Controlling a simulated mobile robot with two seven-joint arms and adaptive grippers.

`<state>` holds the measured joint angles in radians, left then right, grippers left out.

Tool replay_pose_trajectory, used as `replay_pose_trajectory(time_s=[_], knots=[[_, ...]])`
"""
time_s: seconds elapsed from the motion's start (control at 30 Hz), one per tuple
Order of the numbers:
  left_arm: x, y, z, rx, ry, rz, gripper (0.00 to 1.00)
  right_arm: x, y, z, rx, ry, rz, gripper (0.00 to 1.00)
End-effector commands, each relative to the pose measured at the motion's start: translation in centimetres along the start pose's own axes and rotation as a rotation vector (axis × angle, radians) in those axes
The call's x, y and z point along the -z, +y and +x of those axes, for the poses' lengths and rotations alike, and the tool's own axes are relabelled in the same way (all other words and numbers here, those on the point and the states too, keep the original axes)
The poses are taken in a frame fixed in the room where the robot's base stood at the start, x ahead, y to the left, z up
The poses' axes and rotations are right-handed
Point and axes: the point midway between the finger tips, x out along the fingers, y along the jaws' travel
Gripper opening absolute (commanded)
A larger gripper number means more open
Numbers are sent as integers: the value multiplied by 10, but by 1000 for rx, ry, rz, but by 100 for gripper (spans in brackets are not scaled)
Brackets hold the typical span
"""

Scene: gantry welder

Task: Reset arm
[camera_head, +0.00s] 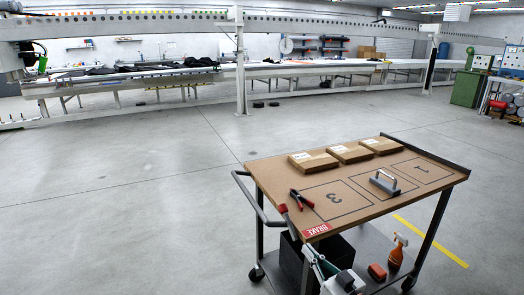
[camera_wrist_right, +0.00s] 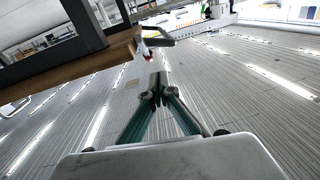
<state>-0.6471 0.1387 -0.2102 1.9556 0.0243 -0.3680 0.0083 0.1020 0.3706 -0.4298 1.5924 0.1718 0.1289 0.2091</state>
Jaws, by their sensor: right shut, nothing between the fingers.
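My right gripper (camera_head: 310,250) is at the lower edge of the head view, by the near left corner of a wheeled cart (camera_head: 283,196). In the right wrist view its fingers (camera_wrist_right: 160,88) come together at the tips, shut and empty. The underside edge of the cart top shows at upper left in that view (camera_wrist_right: 75,60). The gripper looks apart from the cart. My left gripper is not in view.
The cart top holds several things: flat cardboard boxes (camera_head: 351,153), red-handled pliers (camera_head: 302,200) and a grey handled block (camera_head: 385,183). A black bin (camera_head: 292,262) and an orange spray bottle (camera_head: 397,252) are below. The floor left of the cart is clear.

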Motion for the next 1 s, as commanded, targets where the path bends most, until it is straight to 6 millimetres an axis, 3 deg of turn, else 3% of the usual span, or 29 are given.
replay_pose_trajectory(time_s=[0.03, 0.1, 0.3, 0.5, 0.6, 0.73, 1.0], knots=[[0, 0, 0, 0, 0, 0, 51, -26, -13, -22, -14, -53, 3, 0], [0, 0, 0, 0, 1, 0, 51, -56, -27, -50, -35, -124, -11, 0], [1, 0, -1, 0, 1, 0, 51, -127, -60, -142, -95, -341, -60, 0], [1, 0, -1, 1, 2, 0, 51, -172, -80, -232, -141, -545, -112, 0], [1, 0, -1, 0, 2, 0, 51, -183, -85, -263, -154, -615, -133, 0], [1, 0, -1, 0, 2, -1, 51, -189, -89, -284, -162, -662, -147, 0], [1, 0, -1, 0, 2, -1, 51, -190, -89, -287, -163, -670, -151, 0]])
